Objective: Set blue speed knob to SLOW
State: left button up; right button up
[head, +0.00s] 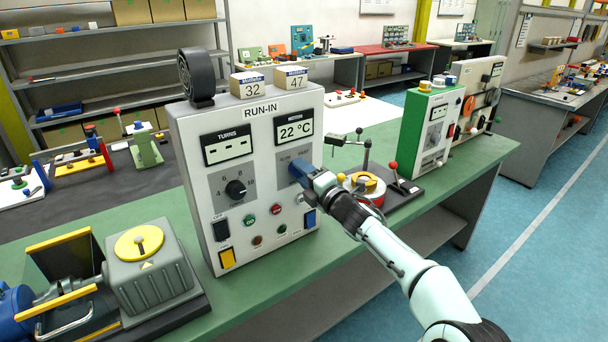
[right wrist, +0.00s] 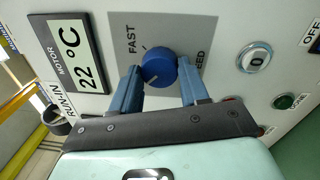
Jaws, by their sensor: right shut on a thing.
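The RUN-IN panel (head: 255,185) stands on the green bench in the head view. The blue speed knob (right wrist: 160,67) sits on its grey plate in the right wrist view. FAST is readable beside the knob and part of the SPEED label shows. My right gripper (head: 303,175) reaches the panel from the right. It is shut on the knob, with one blue finger on each side in the right wrist view (right wrist: 160,84). My left gripper is not in view.
A grey gearbox (head: 150,275) is at the left.

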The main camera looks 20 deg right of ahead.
jog(key=o, duration=1.1)
jog(key=shift+c, duration=0.2)
pick_arm(q)
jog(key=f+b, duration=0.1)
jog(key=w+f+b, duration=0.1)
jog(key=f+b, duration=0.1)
jog(key=b, duration=0.1)
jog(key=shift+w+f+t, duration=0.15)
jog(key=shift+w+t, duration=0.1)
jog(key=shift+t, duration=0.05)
pick_arm(e)
jog(key=v, duration=1.3)
jog(key=shift+s, duration=0.2)
jog(key=shift+d, duration=0.1)
